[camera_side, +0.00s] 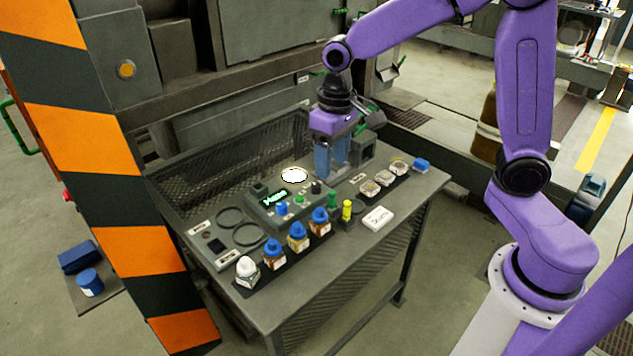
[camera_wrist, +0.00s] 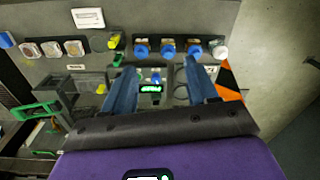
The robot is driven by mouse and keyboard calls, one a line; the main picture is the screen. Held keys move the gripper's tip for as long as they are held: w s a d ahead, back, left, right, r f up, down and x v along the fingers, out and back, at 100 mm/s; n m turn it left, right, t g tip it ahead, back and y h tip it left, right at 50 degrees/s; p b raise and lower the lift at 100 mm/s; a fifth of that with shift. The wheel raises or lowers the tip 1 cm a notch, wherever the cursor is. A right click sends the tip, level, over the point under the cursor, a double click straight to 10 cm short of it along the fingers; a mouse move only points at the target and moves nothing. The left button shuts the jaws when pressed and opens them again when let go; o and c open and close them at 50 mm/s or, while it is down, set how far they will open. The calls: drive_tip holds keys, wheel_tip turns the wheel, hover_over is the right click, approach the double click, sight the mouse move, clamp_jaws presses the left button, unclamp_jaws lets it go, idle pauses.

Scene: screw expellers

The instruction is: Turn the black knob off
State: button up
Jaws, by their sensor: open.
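The grey control box (camera_side: 262,212) stands on the table with a lit green display (camera_side: 274,198). The black knob (camera_side: 316,187) is at the box's right end, past a blue knob (camera_side: 282,208) and a green knob (camera_side: 299,199). My gripper (camera_side: 332,172) points down with blue fingers, open and empty, just behind and above the black knob. They look apart. In the wrist view the fingers of my gripper (camera_wrist: 160,65) spread around the display (camera_wrist: 151,88) and the blue knob (camera_wrist: 156,76). I cannot make out the black knob there; the left finger may hide it. Its setting is too small to read.
A row of blue-capped bottles (camera_side: 298,237) and a white-capped one (camera_side: 247,272) stand along the front. Round jars (camera_side: 384,178) lie to the right. A mesh guard (camera_side: 220,155) stands behind.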

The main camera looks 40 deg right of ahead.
drive_tip(key=w+d+f+m, duration=0.3)
drive_tip(key=w+d+m, duration=0.25)
drive_tip(key=w, duration=0.55)
drive_tip(key=m, duration=0.4)
approach(316, 185)
drive_tip(key=shift+n, duration=0.25)
wheel_tip(316, 185, down, 9)
drive_tip(key=shift+w+r, duration=0.1)
drive_tip(key=shift+r, duration=0.05)
drive_tip(key=c, duration=1.1)
